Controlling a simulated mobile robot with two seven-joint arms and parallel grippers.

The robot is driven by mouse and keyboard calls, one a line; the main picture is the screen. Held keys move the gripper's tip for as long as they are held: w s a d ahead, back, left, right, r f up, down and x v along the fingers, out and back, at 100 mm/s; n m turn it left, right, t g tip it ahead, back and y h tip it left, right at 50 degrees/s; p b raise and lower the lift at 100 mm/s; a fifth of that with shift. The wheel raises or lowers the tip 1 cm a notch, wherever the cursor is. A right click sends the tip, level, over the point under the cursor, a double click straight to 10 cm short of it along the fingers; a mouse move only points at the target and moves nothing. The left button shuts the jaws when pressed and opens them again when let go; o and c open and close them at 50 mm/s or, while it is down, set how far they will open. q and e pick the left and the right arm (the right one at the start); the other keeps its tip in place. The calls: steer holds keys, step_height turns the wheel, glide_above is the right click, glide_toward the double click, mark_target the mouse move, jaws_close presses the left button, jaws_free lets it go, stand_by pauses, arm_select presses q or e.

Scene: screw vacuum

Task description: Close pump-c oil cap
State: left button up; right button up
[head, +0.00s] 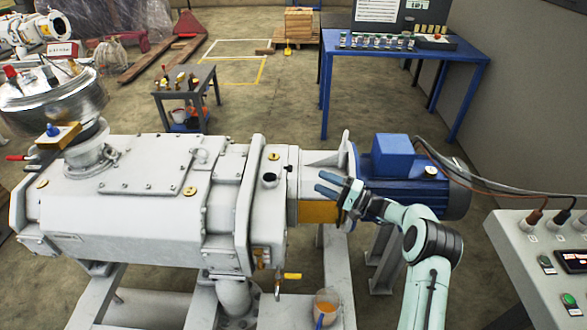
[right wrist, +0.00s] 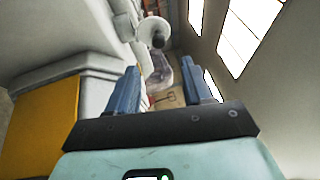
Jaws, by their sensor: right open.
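The pump is a large pale grey machine (head: 130,215) across the head view, with a blue motor (head: 393,158) at its right end. A small dark round fitting (head: 270,179) stands on top of the pump's right section. I cannot tell whether it is the oil cap or an open oil port. A brass plug (head: 274,156) sits just behind it. My right gripper (head: 319,181) is open and empty, pointing left, above the orange coupling guard (head: 318,212) and apart from the dark fitting. Its two blue fingers also show in the right wrist view (right wrist: 160,70). My left gripper is not in view.
A grey flange (head: 349,170) rises behind my gripper. An orange-handled valve (head: 288,276) and a cup of amber liquid (head: 326,307) are below at the front. A control panel (head: 520,240) stands at right. A blue bench (head: 455,53) and small cart (head: 187,92) stand behind.

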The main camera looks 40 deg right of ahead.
steer(key=x, duration=1)
steer(key=shift+w+p, duration=0.2)
steer(key=shift+p, duration=0.25)
jaws_close()
